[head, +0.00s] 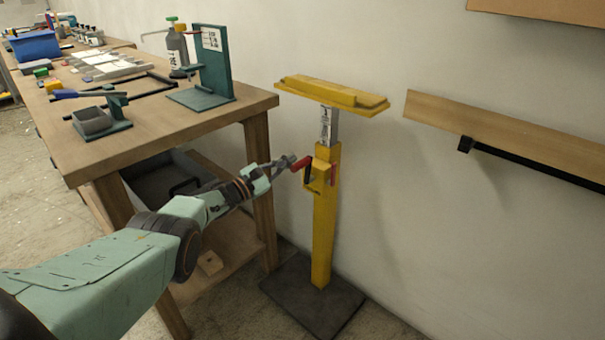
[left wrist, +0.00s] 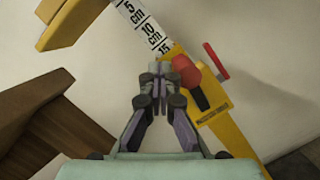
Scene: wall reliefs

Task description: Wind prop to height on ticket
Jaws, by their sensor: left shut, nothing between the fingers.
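The yellow prop (head: 324,220) stands upright on a dark base plate (head: 313,296) by the wall, with a flat yellow head (head: 332,95) on top. Its grey inner post (head: 329,126) carries a scale; in the left wrist view the scale (left wrist: 149,29) reads 5, 10 and 15 cm. A crank with a red grip (head: 302,163) sits on the prop's side; the grip also shows in the left wrist view (left wrist: 186,71). My left gripper (head: 289,160) is shut and empty, close beside the red grip; contact is unclear. A ticket (head: 212,40) with unreadable print is on a green stand. My right gripper is out of view.
A wooden rail with a black bar (head: 530,165) is on the wall at right.

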